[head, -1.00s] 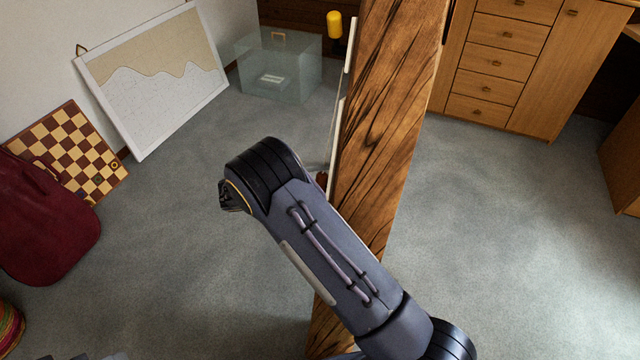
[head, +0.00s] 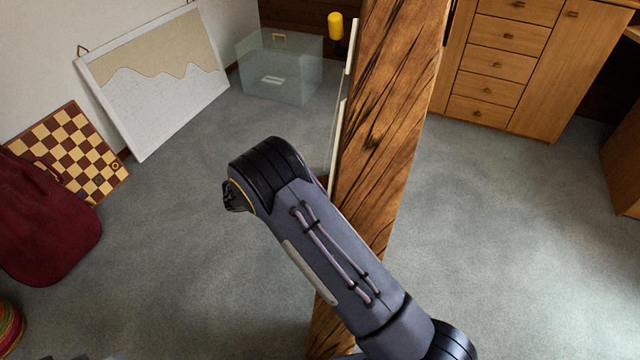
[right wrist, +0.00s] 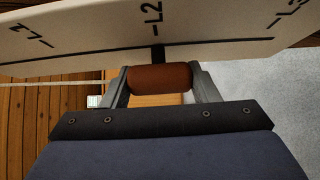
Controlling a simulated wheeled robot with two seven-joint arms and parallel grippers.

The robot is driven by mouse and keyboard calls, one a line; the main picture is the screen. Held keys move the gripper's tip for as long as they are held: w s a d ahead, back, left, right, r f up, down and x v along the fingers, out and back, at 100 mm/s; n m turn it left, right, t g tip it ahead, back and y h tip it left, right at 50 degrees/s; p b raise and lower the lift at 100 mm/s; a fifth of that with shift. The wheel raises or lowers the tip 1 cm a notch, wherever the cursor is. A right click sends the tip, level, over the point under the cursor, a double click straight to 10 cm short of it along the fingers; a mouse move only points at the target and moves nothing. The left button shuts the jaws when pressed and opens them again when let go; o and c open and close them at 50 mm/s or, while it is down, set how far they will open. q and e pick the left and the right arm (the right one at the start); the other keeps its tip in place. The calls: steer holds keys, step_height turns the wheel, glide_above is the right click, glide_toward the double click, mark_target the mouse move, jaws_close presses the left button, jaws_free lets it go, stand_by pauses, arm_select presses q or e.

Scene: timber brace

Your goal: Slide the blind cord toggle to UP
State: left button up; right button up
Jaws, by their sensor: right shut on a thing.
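In the right wrist view, my right gripper (right wrist: 160,74) is shut on a brown cylindrical handle (right wrist: 160,80), with one finger at each end. A short dark stem joins the handle to a pale plate (right wrist: 85,37) with black marks; the stem lines up with the mark L2. In the head view, my right arm hides this gripper. A yellow knob (head: 336,25) shows beside the upper pale strip (head: 355,47) on the timber brace (head: 388,100). I cannot read UP anywhere. My left gripper is not in view.
A thin cord runs along the brace's left side, near a lower pale strip (head: 338,135). A clear box (head: 300,85), a framed board (head: 150,110) and a checkerboard (head: 75,150) stand left. A wooden cabinet (head: 540,80) stands right. Open carpet lies on both sides.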

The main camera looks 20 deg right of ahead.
steer(key=w+d+r+p, duration=0.1)
steer(key=r+p, duration=0.3)
steer(key=r, duration=0.5)
steer(key=w+d+r+p, duration=0.2)
steer(key=r+p, duration=0.3)
steer(key=r, duration=0.4)
steer(key=shift+w+d, duration=0.3)
steer(key=shift+d, duration=0.2)
steer(key=shift+w+d+r, duration=0.1)
steer(key=shift+w+r, duration=0.05)
steer(key=shift+r, duration=0.3)
steer(key=shift+w+d+r, duration=0.1)
steer(key=shift+r, duration=0.4)
steer(key=o, duration=1.1)
steer(key=shift+o, duration=1.4)
steer(key=v, duration=0.7)
steer(key=shift+a+p, duration=0.4)
steer(key=shift+a, duration=0.05)
